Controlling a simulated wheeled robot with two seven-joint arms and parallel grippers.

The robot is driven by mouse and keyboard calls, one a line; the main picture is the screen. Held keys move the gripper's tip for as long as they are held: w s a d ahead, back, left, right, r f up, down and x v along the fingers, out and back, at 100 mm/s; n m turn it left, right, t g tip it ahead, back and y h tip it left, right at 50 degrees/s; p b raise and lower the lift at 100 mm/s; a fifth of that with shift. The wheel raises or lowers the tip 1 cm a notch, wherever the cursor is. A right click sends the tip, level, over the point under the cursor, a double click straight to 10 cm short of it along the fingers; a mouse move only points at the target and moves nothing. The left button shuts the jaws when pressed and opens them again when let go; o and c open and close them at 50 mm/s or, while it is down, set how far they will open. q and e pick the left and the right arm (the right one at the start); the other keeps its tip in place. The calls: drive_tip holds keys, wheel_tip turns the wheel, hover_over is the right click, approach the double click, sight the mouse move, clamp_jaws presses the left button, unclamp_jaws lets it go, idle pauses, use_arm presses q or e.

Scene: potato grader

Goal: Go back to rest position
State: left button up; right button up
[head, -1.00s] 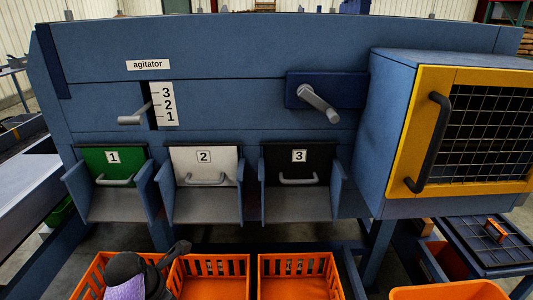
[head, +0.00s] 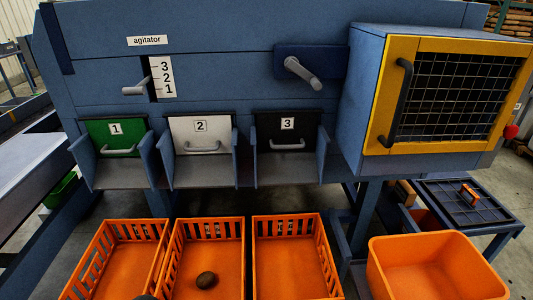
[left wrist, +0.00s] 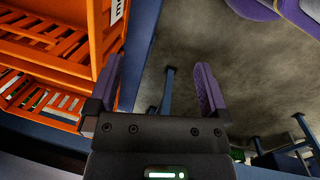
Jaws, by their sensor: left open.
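My left gripper (left wrist: 158,85) shows in the left wrist view with its two purple-padded fingers apart and nothing between them. It is beside the orange crates (left wrist: 97,75), over bare floor. Neither gripper is in the head view. Part of a purple and grey shape, probably mine, shows at the top right of the left wrist view.
The blue grader carries green chute 1 (head: 114,136), white chute 2 (head: 201,136) and black chute 3 (head: 287,134). Below are three orange crates; the middle crate (head: 209,230) holds a dark potato (head: 206,279). A yellow-framed mesh door (head: 375,105) and orange bin (head: 435,245) are right.

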use_arm(q)
drive_tip(key=s+d+f+m, duration=0.1)
drive_tip(key=s+f+m, duration=0.4)
drive_tip(key=s, duration=0.5)
drive_tip(key=s+f+m+g, duration=0.1)
drive_tip(key=s+f+m, duration=0.4)
drive_tip(key=s+m, duration=0.5)
drive_tip(key=s+d+f+m, duration=0.1)
drive_tip(key=s+f+m, duration=0.5)
drive_tip(key=s, duration=0.6)
drive_tip(key=shift+s+d+m+y, duration=0.15)
drive_tip(key=shift+d+m+y, duration=0.25)
drive_tip(key=shift+m, duration=0.7)
drive_tip(key=shift+w, duration=0.2)
